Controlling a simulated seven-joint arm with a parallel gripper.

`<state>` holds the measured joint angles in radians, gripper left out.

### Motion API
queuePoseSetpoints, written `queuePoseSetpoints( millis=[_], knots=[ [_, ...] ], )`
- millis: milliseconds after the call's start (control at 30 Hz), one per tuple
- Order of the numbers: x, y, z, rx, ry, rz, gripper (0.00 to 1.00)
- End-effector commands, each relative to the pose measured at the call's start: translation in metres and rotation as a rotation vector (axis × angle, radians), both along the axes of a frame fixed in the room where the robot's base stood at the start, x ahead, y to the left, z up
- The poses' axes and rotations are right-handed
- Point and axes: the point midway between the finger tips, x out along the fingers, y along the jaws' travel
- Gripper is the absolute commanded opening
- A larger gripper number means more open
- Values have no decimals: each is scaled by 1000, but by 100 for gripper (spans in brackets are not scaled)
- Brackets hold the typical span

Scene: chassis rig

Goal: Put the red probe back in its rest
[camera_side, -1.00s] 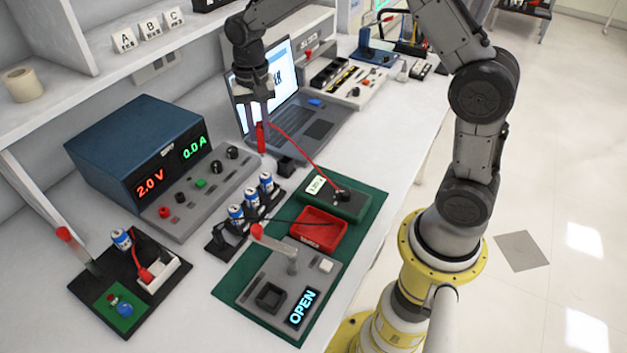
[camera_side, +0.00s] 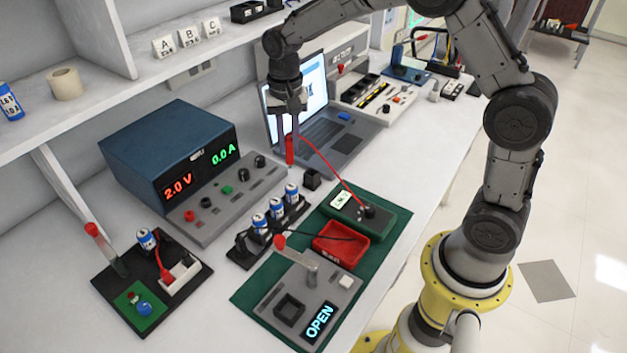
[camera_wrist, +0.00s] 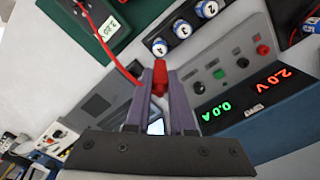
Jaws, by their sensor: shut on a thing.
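The red probe (camera_side: 290,151) hangs upright from my gripper (camera_side: 289,133), which is shut on it. The probe is above the bench, in front of the laptop. In the wrist view the red probe (camera_wrist: 160,76) sits between the two fingers of my gripper (camera_wrist: 160,82). A red lead (camera_side: 335,170) runs from the probe to the green meter (camera_side: 375,222). A small black block (camera_side: 312,178) stands to the right of and below the probe in the side view. I cannot tell whether it is the rest.
The power supply (camera_side: 165,150) stands left of the probe. A row of batteries in a black holder (camera_side: 240,259), a red tray (camera_side: 330,258) and a grey lever fixture (camera_side: 268,305) stand nearer the camera. The laptop (camera_side: 325,135) is behind. Bare bench lies around the black block.

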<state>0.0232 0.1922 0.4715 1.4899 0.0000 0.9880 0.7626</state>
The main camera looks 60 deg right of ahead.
Motion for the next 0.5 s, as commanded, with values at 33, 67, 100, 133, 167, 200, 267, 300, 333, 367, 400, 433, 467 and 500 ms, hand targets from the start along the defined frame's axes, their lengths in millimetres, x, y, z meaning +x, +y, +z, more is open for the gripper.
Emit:
queuePoseSetpoints(
  millis=[33,67,100,133,167,200,267,300,333,367,400,433,467,500],
  knots=[
    [0,0,0,0,0,0,0],
    [0,0,0,0,0,0,0],
    [0,0,0,0,0,0,0],
    [0,0,0,0,0,0,0],
    [0,0,0,0,0,0,0],
    [0,0,0,0,0,0,0],
    [0,0,0,0,0,0,0],
    [0,0,0,0,0,0,0],
    [0,0,0,0,0,0,0],
    [0,0,0,0,0,0,0],
    [0,0,0,0,0,-2,0],
    [0,0,0,0,0,-7,0],
    [0,0,0,0,-1,-16,0],
    [0,0,0,0,-1,-37,0]
  ],
)
